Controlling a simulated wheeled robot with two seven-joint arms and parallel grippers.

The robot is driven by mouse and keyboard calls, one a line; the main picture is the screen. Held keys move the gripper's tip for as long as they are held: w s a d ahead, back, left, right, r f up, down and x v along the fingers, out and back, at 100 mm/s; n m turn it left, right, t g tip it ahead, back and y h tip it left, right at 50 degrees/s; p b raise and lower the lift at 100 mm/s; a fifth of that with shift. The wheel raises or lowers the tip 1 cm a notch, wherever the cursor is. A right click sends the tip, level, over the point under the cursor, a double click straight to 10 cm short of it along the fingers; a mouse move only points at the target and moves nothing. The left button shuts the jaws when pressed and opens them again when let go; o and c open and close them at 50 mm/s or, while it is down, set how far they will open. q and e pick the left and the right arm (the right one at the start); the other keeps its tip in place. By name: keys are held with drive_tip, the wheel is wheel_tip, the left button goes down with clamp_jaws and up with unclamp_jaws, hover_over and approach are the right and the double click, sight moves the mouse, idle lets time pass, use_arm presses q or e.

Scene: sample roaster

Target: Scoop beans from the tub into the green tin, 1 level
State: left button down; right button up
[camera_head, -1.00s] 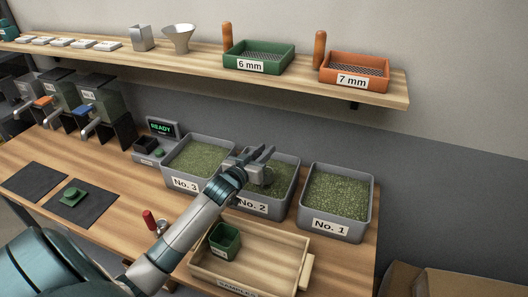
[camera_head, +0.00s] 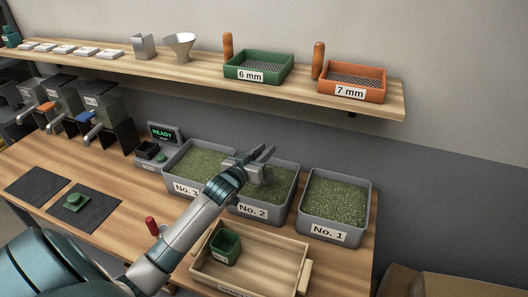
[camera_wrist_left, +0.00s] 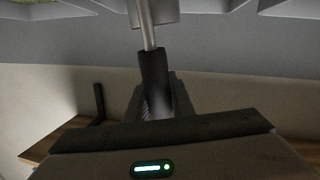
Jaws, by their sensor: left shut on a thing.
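My left gripper (camera_head: 262,157) is over the No. 2 tub (camera_head: 291,196), which holds green beans. In the left wrist view it is shut on the dark handle of a scoop (camera_wrist_left: 153,78). A thin metal shaft (camera_wrist_left: 147,28) runs from the handle to a grey metal part at the top edge of that view. Whether the scoop holds beans cannot be seen. The open green tin (camera_head: 225,246) stands upright in the left part of a wooden tray (camera_head: 262,281). My right gripper is not in view.
A scale reading READY (camera_head: 163,132) stands behind left. A red-handled object (camera_head: 152,226) is beside my arm. A green lid (camera_head: 75,201) lies on a dark mat. A shelf (camera_head: 395,105) hangs above.

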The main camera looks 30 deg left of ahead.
use_arm(q)
wheel_tip(320, 180, up, 6)
drive_tip(key=p, duration=0.2)
drive_tip(key=shift+f+p, duration=0.25)
drive_tip(key=shift+p, duration=0.1)
idle(0.5)
drive_tip(key=shift+s+f, duration=0.1)
